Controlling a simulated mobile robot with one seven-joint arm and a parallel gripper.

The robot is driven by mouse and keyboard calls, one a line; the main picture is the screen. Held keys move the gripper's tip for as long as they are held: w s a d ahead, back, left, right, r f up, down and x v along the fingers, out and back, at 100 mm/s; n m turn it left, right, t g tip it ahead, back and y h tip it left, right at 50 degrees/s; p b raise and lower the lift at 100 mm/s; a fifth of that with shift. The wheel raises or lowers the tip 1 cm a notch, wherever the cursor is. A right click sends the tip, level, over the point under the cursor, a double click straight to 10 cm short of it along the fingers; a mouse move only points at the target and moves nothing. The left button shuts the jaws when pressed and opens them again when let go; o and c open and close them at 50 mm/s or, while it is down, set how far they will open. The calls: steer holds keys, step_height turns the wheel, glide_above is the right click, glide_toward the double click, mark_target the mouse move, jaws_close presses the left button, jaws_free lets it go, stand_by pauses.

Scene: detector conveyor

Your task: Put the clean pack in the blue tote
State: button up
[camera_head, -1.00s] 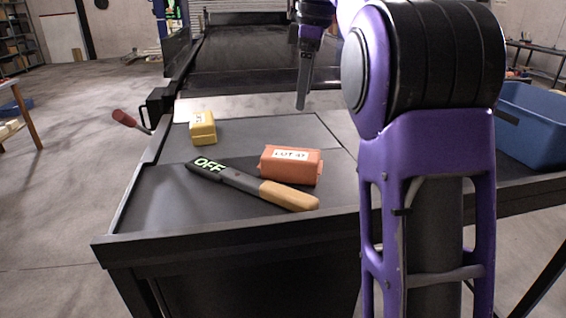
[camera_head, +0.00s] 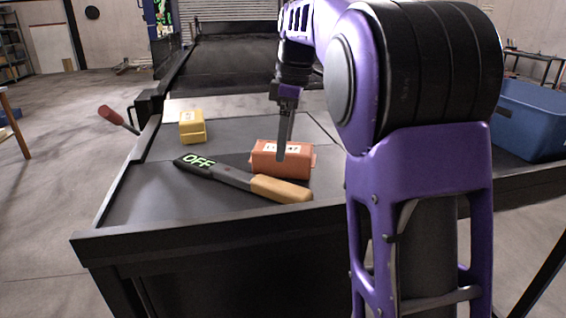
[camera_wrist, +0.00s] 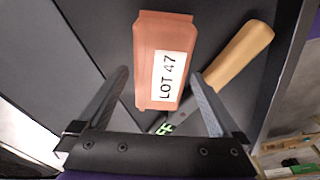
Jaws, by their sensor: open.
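An orange-red pack (camera_head: 266,165) with a white label lies on the dark table. It also shows in the wrist view (camera_wrist: 152,40), where the label reads LOT 47. A yellow pack (camera_head: 192,127) lies further back and left. A handheld detector (camera_head: 235,178) with a wooden handle lies in front of the orange-red pack, its face showing OFF. The blue tote (camera_head: 533,125) stands at the right, partly behind my arm. My gripper (camera_wrist: 163,98) is open and empty. In the wrist view its fingers point toward the orange-red pack, one on each side of its near end.
The dark conveyor belt (camera_head: 235,60) runs back behind the table. A red-ended lever (camera_head: 112,115) sticks out at the table's left. The detector's handle (camera_wrist: 240,55) lies close right of the pack in the wrist view.

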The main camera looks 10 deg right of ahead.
steer(key=f+b, duration=0.1)
steer(key=f, duration=0.3)
steer(key=shift+a+f, duration=0.2)
steer(key=shift+w+r, duration=0.1)
jaws_close()
